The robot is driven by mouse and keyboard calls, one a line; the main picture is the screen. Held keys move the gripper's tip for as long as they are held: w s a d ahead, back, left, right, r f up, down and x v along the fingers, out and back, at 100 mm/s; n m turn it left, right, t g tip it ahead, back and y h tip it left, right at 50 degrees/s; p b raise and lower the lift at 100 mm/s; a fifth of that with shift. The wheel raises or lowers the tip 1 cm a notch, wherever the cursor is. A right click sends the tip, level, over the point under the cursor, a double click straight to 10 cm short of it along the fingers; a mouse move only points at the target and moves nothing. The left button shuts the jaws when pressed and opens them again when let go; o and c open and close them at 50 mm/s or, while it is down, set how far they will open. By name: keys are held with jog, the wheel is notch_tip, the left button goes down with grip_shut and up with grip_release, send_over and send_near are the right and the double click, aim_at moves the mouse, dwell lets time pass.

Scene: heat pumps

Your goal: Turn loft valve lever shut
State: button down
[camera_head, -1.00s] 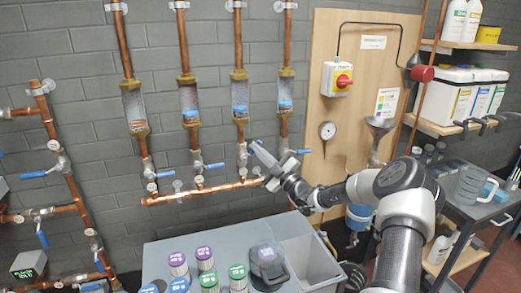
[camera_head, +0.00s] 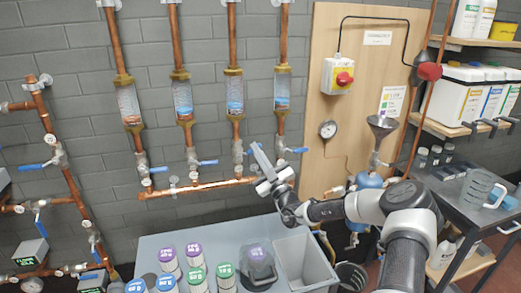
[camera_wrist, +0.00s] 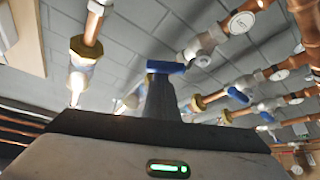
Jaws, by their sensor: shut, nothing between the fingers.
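Blue-handled valves sit at the feet of several vertical copper pipes. Blue levers show at the right pipe (camera_head: 298,150), the second pipe (camera_head: 206,162) and the left pipe (camera_head: 157,170). No readable label tells me which is the loft valve. My gripper (camera_head: 257,150) is in front of the third and fourth pipes' valves and hides the third pipe's lever. In the wrist view my shut fingers (camera_wrist: 161,90) reach up to a blue lever (camera_wrist: 166,67), which lies crosswise at their tips. I cannot tell whether they touch it. Nothing is held.
A horizontal copper manifold (camera_head: 195,188) runs below the valves. A grey bench (camera_head: 165,243) with purple- and green-topped containers and an open bin (camera_head: 305,262) stands in front. A wooden panel (camera_head: 318,95) with a red switch (camera_head: 344,78) is to the right.

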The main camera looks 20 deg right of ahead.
jog(key=f+m+h, duration=0.1)
jog(key=m, duration=0.1)
jog(key=d+f+m+t+h+b, duration=0.1)
jog(key=m+h, duration=0.1)
jog(key=m, duration=0.1)
jog(key=f+m+h, duration=0.1)
jog(key=m+h, duration=0.1)
jog(key=shift+d+f+m+t+b, duration=0.15)
jog(key=shift+d+m+t+b, duration=0.1)
jog(key=shift+m+t+b, duration=0.05)
jog(key=shift+a+f, duration=0.1)
jog(key=shift+f, duration=0.05)
